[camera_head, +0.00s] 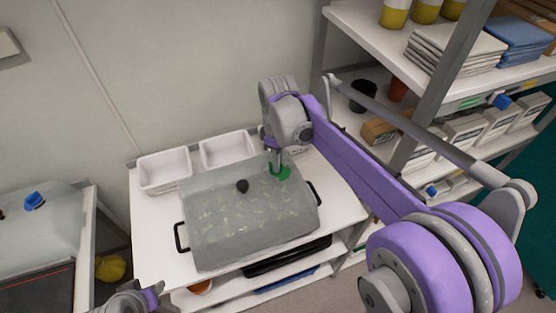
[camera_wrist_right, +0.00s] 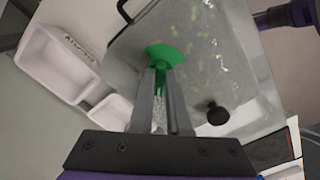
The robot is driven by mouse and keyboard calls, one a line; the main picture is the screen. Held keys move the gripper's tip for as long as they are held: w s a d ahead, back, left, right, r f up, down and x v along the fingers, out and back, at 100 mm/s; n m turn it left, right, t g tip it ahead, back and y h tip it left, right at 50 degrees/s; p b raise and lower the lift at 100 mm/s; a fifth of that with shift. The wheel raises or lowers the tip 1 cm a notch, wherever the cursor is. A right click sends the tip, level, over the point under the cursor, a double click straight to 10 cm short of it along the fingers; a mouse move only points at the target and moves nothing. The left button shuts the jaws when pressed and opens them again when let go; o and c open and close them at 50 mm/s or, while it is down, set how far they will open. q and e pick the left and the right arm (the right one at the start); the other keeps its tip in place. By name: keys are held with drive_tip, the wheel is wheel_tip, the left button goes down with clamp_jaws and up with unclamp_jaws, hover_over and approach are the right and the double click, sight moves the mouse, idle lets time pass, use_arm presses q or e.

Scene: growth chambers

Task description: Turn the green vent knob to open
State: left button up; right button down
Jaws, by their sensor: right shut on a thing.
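The green vent knob (camera_head: 279,173) sits on the top of a clear-lidded chamber (camera_head: 215,238), near its far right corner. My right gripper (camera_head: 277,163) reaches down onto the knob from above. In the right wrist view the fingers (camera_wrist_right: 160,75) are shut on the green knob (camera_wrist_right: 165,54), whose fan-shaped part shows beyond the fingertips. Part of the knob is hidden behind the fingers. The chamber lid also has a black round knob (camera_head: 242,186) near its middle. Part of my left arm shows at the bottom left; its fingers cannot be made out.
Two white trays (camera_head: 165,170) stand behind the chamber on the white table (camera_head: 150,225). A shelf rack (camera_head: 440,80) with boxes and pots stands at the right. Another chamber (camera_head: 45,232) is at the left. Black handles stick out from the chamber's sides.

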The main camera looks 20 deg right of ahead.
drive_tip(key=shift+m, duration=0.3)
drive_tip(key=m, duration=0.3)
drive_tip(key=shift+m, duration=0.4)
drive_tip(key=m, duration=0.4)
drive_tip(key=shift+s+a, duration=0.1)
drive_tip(key=shift+a, duration=0.05)
drive_tip(key=m, duration=0.5)
drive_tip(key=shift+a+b, duration=0.1)
drive_tip(key=shift+b, duration=0.25)
drive_tip(key=shift+a+m, duration=0.1)
drive_tip(key=shift+m, duration=2.1)
drive_tip(key=c, duration=0.9)
unclamp_jaws()
drive_tip(key=shift+o, duration=0.2)
